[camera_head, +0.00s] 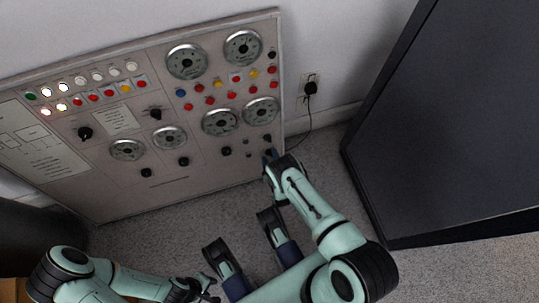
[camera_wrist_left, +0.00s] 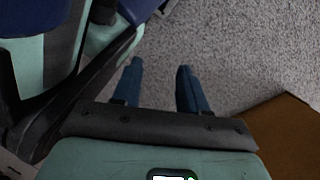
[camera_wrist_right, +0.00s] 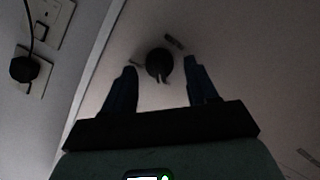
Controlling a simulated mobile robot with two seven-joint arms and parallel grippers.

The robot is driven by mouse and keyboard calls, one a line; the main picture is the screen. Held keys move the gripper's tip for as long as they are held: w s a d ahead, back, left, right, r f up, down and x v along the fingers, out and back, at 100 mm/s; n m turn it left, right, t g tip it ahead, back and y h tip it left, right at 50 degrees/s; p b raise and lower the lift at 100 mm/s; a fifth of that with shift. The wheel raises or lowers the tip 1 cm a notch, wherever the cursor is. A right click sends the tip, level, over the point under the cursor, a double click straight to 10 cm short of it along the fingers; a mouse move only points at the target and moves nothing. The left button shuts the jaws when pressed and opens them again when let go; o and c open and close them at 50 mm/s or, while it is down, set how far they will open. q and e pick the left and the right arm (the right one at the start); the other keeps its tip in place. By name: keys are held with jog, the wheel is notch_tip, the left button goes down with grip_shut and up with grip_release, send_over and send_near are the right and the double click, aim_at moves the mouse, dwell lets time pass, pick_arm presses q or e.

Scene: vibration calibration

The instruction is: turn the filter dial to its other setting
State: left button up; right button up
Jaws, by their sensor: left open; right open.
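A small black dial (camera_wrist_right: 159,63) with a pointer is on the panel's face in the right wrist view. Its label is too small to read, so I cannot confirm it is the filter dial. My right gripper (camera_wrist_right: 158,75) is open, with one blue finger on each side of the dial; whether they touch it I cannot tell. In the head view my right gripper (camera_head: 270,156) is at the lower right corner of the grey panel (camera_head: 150,190). My left gripper (camera_wrist_left: 157,85) is open and empty above the carpet in the left wrist view, away from the panel.
Other black knobs (camera_head: 85,133), gauges (camera_head: 187,61) and red buttons (camera_head: 232,95) cover the panel. A wall socket with a plug (camera_head: 310,87) and cord is to its right. A large dark cabinet (camera_head: 440,130) stands at the right. Speckled carpet (camera_head: 185,222) lies below.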

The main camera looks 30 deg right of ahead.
jog(key=c, duration=1)
